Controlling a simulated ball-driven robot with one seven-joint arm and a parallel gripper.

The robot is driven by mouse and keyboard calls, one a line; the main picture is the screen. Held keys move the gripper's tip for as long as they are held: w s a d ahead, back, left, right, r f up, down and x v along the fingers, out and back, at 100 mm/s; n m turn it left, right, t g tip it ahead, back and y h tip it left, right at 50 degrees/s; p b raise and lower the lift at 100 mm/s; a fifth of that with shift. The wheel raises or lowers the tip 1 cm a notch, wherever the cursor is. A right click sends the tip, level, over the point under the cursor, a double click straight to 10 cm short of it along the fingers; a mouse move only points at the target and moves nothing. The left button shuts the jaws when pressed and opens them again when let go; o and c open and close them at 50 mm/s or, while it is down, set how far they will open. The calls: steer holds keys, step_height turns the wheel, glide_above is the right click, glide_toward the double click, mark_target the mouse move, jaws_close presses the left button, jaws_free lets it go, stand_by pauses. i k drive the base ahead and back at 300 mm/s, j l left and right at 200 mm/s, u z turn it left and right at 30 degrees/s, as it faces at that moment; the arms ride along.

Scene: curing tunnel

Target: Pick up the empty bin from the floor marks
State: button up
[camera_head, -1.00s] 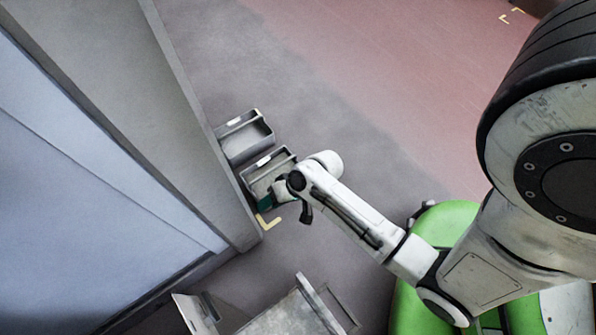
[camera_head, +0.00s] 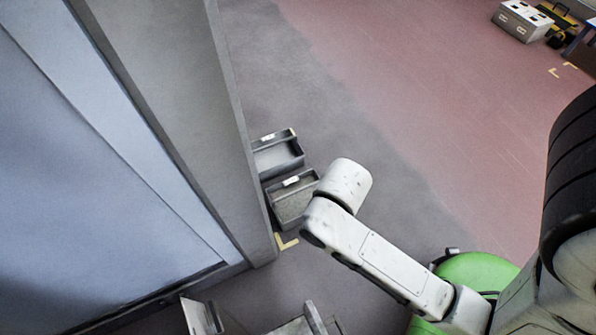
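Two grey open-top bins stand on the floor beside the wall, close together. The far bin (camera_head: 279,157) looks empty, with a white label on its rim. The near bin (camera_head: 291,204) also has a white label, and its inside is a mottled grey; I cannot tell if it holds anything. A yellow corner floor mark (camera_head: 286,242) lies just below the near bin. My arm reaches in from the right, and its white links cover the right side of the near bin. My gripper is hidden behind the arm.
A grey wall edge (camera_head: 185,110) runs close along the bins' left side. A grey cart-like object (camera_head: 300,325) stands at the bottom. Another yellow floor mark (camera_head: 570,64) and a light box (camera_head: 521,20) are at the upper right. The red floor between is clear.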

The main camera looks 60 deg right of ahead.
mark_target(279, 154)
steer(key=k+l, duration=0.1)
steer(key=l, duration=0.25)
steer(key=k+l, duration=0.1)
steer(key=l, duration=0.25)
steer(key=k+l, duration=0.15)
steer(key=l, duration=0.2)
steer(key=k+l, duration=0.1)
steer(key=l, duration=0.25)
steer(key=i+l, duration=0.15)
steer(key=l, duration=0.2)
steer(key=i+l, duration=0.2)
steer(key=l, duration=0.15)
steer(key=i+l+u, duration=0.1)
steer(key=l, duration=0.3)
steer(key=i+l, duration=0.2)
steer(key=i, duration=0.25)
steer(key=i+l, duration=0.2)
steer(key=i, duration=0.2)
